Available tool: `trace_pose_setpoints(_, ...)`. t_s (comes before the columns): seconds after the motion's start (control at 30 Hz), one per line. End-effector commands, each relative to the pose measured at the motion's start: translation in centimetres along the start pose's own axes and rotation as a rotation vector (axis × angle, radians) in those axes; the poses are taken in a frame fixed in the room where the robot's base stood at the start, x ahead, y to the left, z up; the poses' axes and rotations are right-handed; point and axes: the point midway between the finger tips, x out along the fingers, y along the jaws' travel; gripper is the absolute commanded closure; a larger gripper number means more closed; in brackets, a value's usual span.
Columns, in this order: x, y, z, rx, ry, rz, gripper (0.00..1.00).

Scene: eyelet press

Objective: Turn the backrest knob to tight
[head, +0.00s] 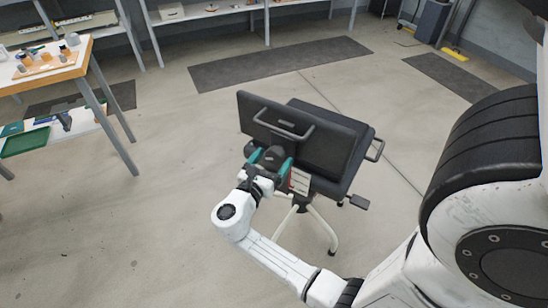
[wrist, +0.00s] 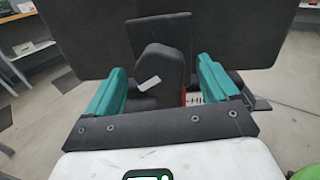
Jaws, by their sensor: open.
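The backrest knob (wrist: 170,66) is dark, with a white mark on its face that slants up to the right in the wrist view. It sits on the rear of a black chair's backrest (head: 337,143) and shows small and dark in the head view (head: 275,153). My gripper (head: 269,160) is open, its teal fingers on the left and right of the knob. In the wrist view a gap shows left of the knob; I cannot tell whether the right finger touches. A white label (head: 300,181) with a red edge is beside the right finger, partly hidden in the wrist view.
The chair has a top handle (head: 283,130), a side handle (head: 375,150), a lever paddle (head: 354,202) and pale legs (head: 322,228). A workbench (head: 45,67) with small items stands at the left. Open floor surrounds the chair, with dark mats (head: 280,63) behind.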

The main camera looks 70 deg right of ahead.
Motion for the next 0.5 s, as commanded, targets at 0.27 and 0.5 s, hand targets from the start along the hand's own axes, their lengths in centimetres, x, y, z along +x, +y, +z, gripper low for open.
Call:
trace_pose_setpoints(0.27, 1.46, -0.01, -0.02, 0.000, 0.001, 0.001, 0.13)
trace_pose_setpoints(0.5, 1.46, -0.01, -0.02, 0.001, 0.001, 0.001, 0.15)
